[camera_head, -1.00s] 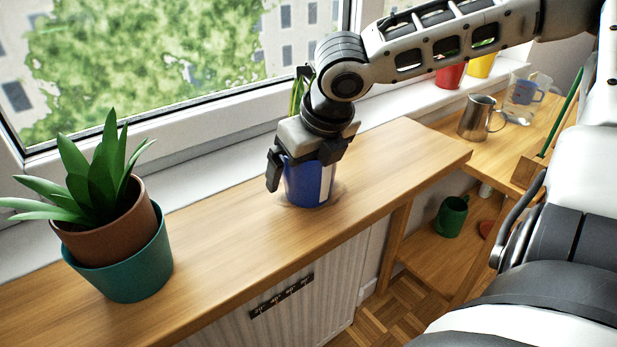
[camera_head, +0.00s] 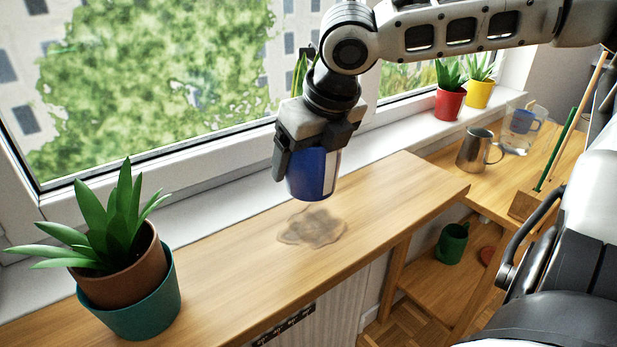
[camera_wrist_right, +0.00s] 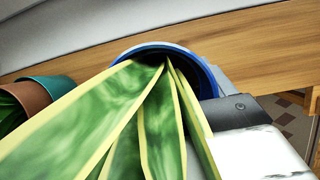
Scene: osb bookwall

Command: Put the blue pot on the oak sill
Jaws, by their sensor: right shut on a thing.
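The blue pot (camera_head: 308,180) holds a plant with long, yellow-edged green leaves. My right gripper (camera_head: 316,150) is shut on the pot, which hangs above the oak sill (camera_head: 390,190) with a visible gap under it. A brownish wet-looking patch (camera_head: 312,228) lies on the sill below the pot. In the right wrist view the pot's blue rim (camera_wrist_right: 205,68) shows, with the leaves (camera_wrist_right: 120,125) covering much of the picture. The gripper hides part of the pot in the head view. My left gripper is not in view.
A potted plant in a teal pot (camera_head: 150,305) stands on the sill's left end. Red (camera_head: 449,104) and yellow (camera_head: 479,93) pots stand on the white ledge. A metal jug (camera_head: 475,150) and glass pitcher (camera_head: 521,128) stand at right.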

